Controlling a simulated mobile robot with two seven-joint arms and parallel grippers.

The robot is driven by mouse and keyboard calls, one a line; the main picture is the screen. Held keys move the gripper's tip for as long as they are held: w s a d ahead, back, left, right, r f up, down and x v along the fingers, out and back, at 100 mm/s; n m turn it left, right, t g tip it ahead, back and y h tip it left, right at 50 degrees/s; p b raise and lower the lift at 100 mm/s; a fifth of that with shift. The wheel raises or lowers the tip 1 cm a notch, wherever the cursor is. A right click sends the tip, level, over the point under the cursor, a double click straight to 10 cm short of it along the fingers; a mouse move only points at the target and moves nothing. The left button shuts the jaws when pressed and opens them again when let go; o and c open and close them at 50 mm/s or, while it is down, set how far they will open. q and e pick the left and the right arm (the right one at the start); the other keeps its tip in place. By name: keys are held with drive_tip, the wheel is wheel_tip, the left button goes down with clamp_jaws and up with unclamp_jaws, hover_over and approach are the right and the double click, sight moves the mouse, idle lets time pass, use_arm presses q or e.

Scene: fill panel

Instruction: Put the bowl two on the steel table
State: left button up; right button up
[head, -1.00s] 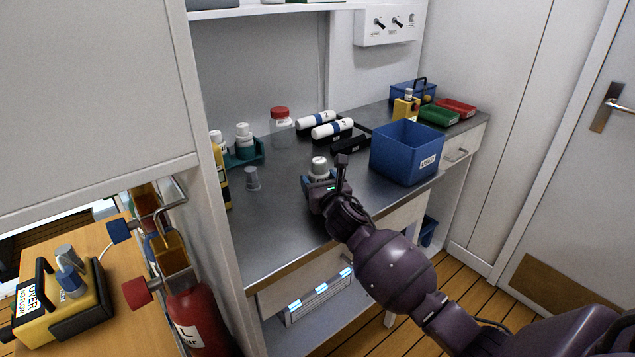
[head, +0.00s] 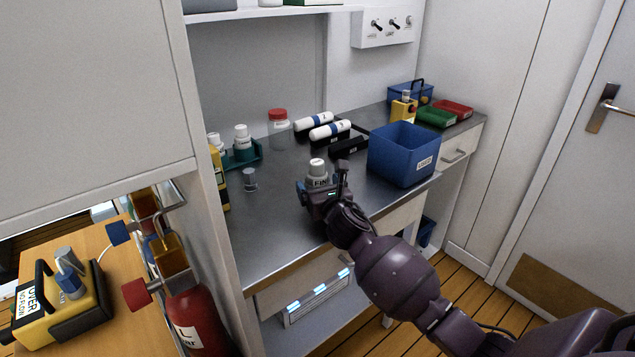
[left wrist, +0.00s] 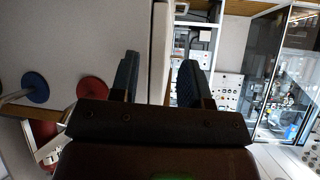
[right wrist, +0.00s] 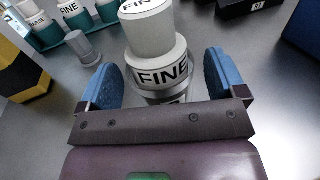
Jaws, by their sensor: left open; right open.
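The steel table (head: 285,225) is the grey metal counter in the head view. A white container marked FINE (head: 317,168) stands on it near the front; its two white tiers show close up in the right wrist view (right wrist: 157,65), above a greyish rimmed lower part. My right gripper (head: 320,190) is open, with its blue fingers (right wrist: 162,85) on either side of that lower part; contact cannot be told. No thing is clearly marked as bowl two. My left gripper (left wrist: 158,80) is open and empty in the left wrist view, outside the head view.
A small grey cup (head: 249,180) and a teal rack (head: 243,158) of white-capped bottles stand to the left. A blue bin (head: 403,155) stands to the right. A red-lidded jar (head: 279,128) and white cylinders (head: 330,131) are behind. The front left counter is clear.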

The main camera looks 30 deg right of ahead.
drive_tip(key=s, duration=0.3)
drive_tip(key=s+a+p, duration=0.1)
drive_tip(key=s, duration=0.6)
drive_tip(key=shift+s+a, duration=0.1)
drive_tip(key=shift+a, duration=0.3)
